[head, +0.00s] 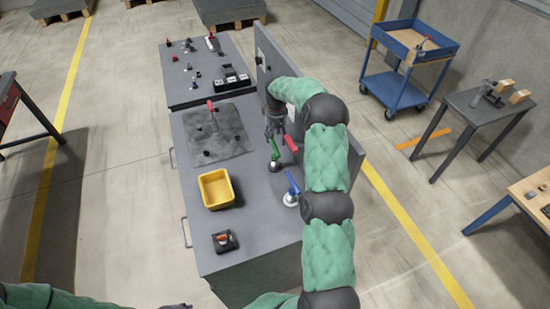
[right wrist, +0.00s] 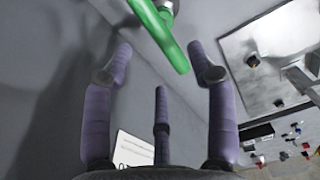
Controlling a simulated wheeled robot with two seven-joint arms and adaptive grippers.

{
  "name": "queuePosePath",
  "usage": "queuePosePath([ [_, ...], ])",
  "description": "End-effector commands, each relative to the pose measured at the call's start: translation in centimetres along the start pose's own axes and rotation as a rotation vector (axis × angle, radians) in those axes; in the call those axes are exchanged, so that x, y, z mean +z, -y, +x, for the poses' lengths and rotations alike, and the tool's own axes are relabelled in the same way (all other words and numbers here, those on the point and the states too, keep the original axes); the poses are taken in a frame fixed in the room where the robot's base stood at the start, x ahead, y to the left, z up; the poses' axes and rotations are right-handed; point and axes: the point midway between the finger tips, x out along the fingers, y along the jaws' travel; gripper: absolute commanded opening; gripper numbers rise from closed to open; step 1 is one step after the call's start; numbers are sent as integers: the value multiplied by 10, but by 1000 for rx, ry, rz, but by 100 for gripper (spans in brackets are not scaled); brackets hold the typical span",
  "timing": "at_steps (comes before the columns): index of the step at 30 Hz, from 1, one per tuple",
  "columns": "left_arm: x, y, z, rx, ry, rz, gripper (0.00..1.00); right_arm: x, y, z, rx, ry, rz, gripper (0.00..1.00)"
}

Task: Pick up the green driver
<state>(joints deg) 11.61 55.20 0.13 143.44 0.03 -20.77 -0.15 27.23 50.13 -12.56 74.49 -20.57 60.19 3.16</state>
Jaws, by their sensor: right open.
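The green driver (head: 275,150) stands with its handle up in a small round holder on the grey bench in the head view. Its green handle (right wrist: 160,35) shows at the top of the right wrist view, slanting between and beyond the spread fingertips. My right gripper (head: 274,128) is above and just behind the green driver. It is open, and its purple fingers (right wrist: 160,55) hold nothing. I cannot tell whether a finger touches the handle.
A red-handled driver (head: 291,143) is close to the right gripper, and a blue-handled driver (head: 292,184) stands nearer on the bench. An upright grey panel (head: 262,62) rises behind the gripper. A yellow bin (head: 216,189) and a dark mat (head: 222,142) are to the left.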

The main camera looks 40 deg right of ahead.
Motion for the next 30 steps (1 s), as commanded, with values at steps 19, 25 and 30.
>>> queuePosePath([
  [19,0,-2,-7,0,0,0,40,6,3,55,0,-2,0,57],
  [25,0,-2,-7,0,0,0,40,6,3,55,0,-1,0,43],
  [30,0,-2,-7,0,0,0,40,6,3,55,0,-1,0,0],
])
